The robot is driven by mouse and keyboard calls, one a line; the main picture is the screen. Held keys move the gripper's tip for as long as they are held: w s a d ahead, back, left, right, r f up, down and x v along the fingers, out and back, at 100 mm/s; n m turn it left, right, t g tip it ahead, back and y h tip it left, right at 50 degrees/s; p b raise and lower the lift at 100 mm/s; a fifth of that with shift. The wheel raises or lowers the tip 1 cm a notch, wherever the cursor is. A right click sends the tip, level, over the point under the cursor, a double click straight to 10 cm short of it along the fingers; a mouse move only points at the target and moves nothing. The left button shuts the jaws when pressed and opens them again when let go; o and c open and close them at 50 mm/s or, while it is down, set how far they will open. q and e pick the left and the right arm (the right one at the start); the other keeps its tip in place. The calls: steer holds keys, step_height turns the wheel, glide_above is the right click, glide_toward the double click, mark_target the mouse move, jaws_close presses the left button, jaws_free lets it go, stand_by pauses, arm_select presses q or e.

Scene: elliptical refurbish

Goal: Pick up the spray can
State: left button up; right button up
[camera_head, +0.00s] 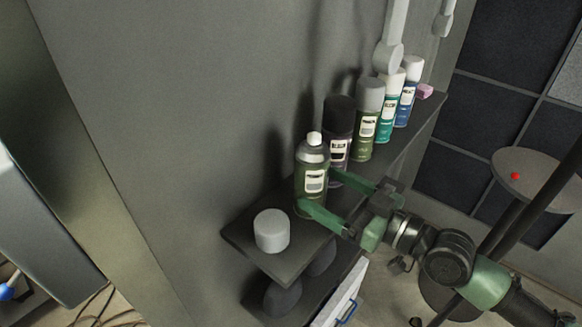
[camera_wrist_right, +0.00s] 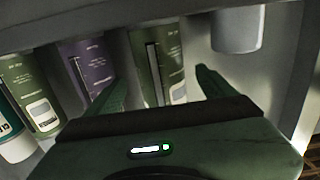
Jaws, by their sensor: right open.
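An olive-green spray can (camera_head: 313,168) with a bare white nozzle stands upright on a dark wall shelf (camera_head: 288,262). In the wrist view the can (camera_wrist_right: 166,62) shows between my fingers. My right gripper (camera_head: 318,189) is open, one finger on each side of the can's lower body. The wrist view also shows both fingers of the gripper (camera_wrist_right: 162,88) apart, with a gap beside the can on the right. I cannot tell whether either finger touches it. My left gripper is not in view.
A loose grey cap (camera_head: 271,231) stands near the shelf's near end. A dark purple can (camera_head: 339,128) stands close behind the olive can, with several more cans along the wall. A round side table (camera_head: 535,178) with a red object (camera_head: 515,176) is at the right.

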mark_target(326, 187)
steer(key=shift+w+a+r, duration=0.2)
steer(key=shift+a+r, duration=0.05)
steer(key=shift+a, duration=0.05)
steer(key=shift+p+x, duration=1.1)
steer(key=shift+p, duration=0.1)
steer(key=p+x, duration=0.1)
steer(key=x, duration=0.2)
steer(key=shift+w+a, duration=0.1)
steer(key=shift+a, duration=0.25)
steer(key=shift+w+a, duration=0.1)
steer(key=shift+a, duration=0.05)
steer(key=shift+f, duration=0.1)
steer(key=c, duration=1.4)
steer(key=shift+c, duration=1.3)
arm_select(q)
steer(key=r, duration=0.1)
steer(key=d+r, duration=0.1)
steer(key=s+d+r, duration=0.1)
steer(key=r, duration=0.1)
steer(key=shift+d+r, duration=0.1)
